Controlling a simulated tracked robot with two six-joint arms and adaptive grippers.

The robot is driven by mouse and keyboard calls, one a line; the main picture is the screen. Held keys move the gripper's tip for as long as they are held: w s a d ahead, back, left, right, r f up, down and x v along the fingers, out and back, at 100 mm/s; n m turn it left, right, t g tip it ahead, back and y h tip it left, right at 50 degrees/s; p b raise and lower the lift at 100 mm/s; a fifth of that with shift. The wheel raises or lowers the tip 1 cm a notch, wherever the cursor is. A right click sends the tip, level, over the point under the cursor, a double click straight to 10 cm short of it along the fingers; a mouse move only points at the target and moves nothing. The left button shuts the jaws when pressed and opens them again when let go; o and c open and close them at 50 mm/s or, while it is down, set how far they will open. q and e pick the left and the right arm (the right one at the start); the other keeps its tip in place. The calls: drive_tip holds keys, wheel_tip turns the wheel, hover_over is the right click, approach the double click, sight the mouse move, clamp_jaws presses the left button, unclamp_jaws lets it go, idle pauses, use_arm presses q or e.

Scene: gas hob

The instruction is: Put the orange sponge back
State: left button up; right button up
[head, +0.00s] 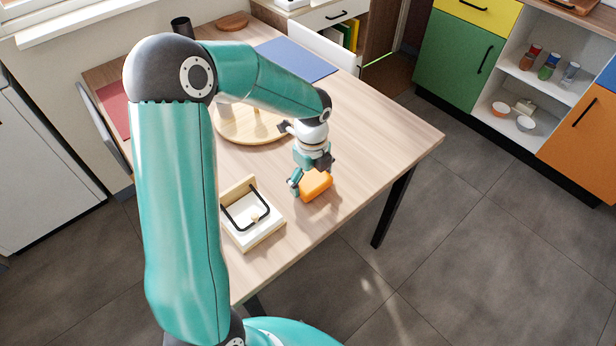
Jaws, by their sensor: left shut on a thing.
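The orange sponge (317,187) is a small orange block near the front right part of the wooden table. My left gripper (308,182) points down over it and is shut on it. Its fingers cover the sponge's upper left part. I cannot tell whether the sponge touches the table or is just above it. My right gripper is not in view.
A white napkin holder with a black bar (251,225) stands left of the sponge. A round wooden tray (228,130) lies behind my gripper, partly hidden by my arm. A blue mat (300,60) lies farther back. The table's right side (390,135) is clear.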

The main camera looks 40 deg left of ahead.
sight(311, 178)
use_arm(q)
drive_tip(key=shift+f, duration=0.2)
drive_tip(key=o, duration=0.8)
drive_tip(key=shift+c, duration=0.2)
drive_tip(key=shift+r, duration=0.15)
wheel_tip(311, 178, up, 12)
drive_tip(key=p, duration=0.1)
